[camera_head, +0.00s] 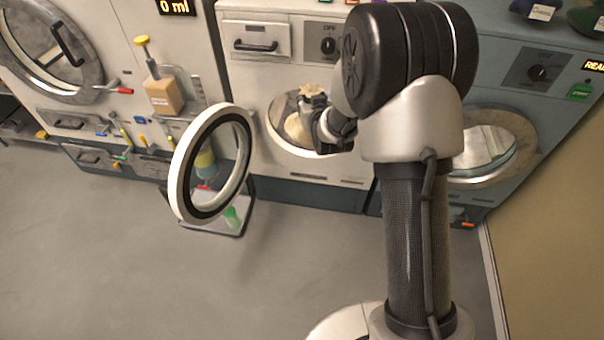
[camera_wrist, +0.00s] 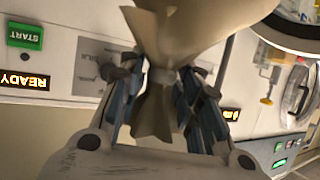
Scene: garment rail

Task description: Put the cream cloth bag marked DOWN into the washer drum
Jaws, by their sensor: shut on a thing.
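My gripper (camera_head: 316,103) is shut on the gathered neck of the cream cloth bag (camera_head: 297,128), at the round opening of the middle washer. The wrist view shows my gripper's fingers (camera_wrist: 160,78) on both sides of the tied neck, with the bag's body (camera_wrist: 195,22) spreading out beyond them. No DOWN mark can be read. The washer drum opening (camera_head: 279,139) is partly hidden by the bag and my arm. I cannot tell how far inside the bag is. The washer's round door (camera_head: 182,165) stands swung open to the left.
A teal-grey machine (camera_head: 510,92) with a round window stands at the right. A machine with a round door (camera_head: 72,92) stands at the left, beside a wall panel of tools and a brown box (camera_head: 163,95). A small tray (camera_head: 213,227) sits below the open door. The grey floor in front is clear.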

